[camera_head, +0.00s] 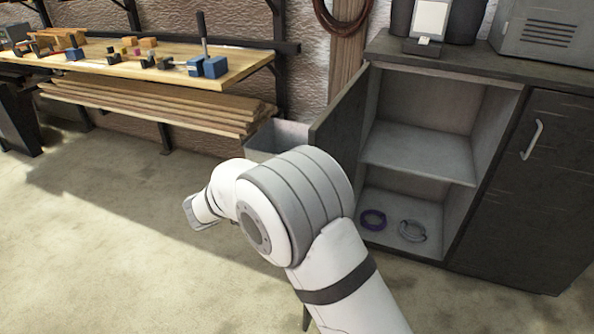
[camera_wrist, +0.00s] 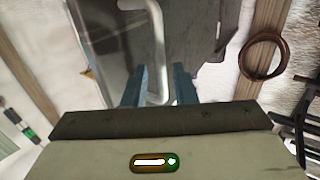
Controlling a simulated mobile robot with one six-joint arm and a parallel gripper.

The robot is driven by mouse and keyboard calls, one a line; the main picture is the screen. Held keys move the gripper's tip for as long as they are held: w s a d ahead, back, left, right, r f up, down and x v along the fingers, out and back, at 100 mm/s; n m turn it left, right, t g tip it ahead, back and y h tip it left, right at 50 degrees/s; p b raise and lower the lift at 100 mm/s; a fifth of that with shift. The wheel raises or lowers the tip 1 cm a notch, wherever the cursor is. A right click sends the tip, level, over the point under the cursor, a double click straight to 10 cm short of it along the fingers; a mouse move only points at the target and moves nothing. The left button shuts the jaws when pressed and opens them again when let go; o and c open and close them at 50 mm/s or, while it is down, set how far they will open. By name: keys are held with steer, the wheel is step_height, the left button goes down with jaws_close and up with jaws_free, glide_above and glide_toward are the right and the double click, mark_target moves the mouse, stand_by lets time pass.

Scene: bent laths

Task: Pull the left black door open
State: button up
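The left black door (camera_head: 340,118) of the dark cabinet stands swung open in the head view, so the left compartment shows. My arm hides its lower part. In the wrist view the dark door panel (camera_wrist: 190,35) fills the upper middle, with its pale metal handle (camera_wrist: 157,45) running down between my fingers. My gripper (camera_wrist: 160,75) has two blue-grey fingers spread apart, with the lower end of the handle between them. A gap shows beside the bar, so the fingers look open. The gripper is hidden behind my arm in the head view.
The compartment (camera_head: 418,150) has a shelf, with a purple ring (camera_head: 373,220) and a grey ring (camera_head: 412,231) on its floor. The right door (camera_head: 530,190) is shut. A grey bin (camera_head: 277,138) stands behind the open door. Open floor (camera_head: 110,235) lies to the left.

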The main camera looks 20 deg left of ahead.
steer(key=v, duration=0.4)
steer(key=shift+s+a, duration=0.15)
steer(key=shift+s, duration=0.05)
steer(key=w+d+r+t+y+p, duration=0.2)
steer(key=w+r+y+p, duration=0.55)
steer(key=r, duration=0.95)
steer(key=w+d+r+n+g+y+p, duration=0.1)
steer(key=w+d+r+n+y+p, duration=0.35)
steer(key=d+r+y, duration=0.4)
steer(key=s+d+f+n+g+h+p, duration=0.1)
steer(key=s+d+g, duration=0.3)
steer(key=s+d, duration=0.5)
steer(key=s+d+f+g+h+p, duration=0.2)
steer(key=s+d+g+p, duration=0.2)
steer(key=s+d, duration=0.6)
steer(key=s+d+f+n+g+h+p, duration=0.1)
steer(key=s+d+g+h+p, duration=0.1)
steer(key=s+d+g, duration=0.3)
steer(key=s+d+p, duration=0.1)
steer(key=s+d, duration=0.3)
steer(key=d, duration=0.3)
steer(key=shift+s+d+f+n, duration=0.2)
steer(key=shift+s+f+n, duration=0.15)
steer(key=shift+s, duration=0.05)
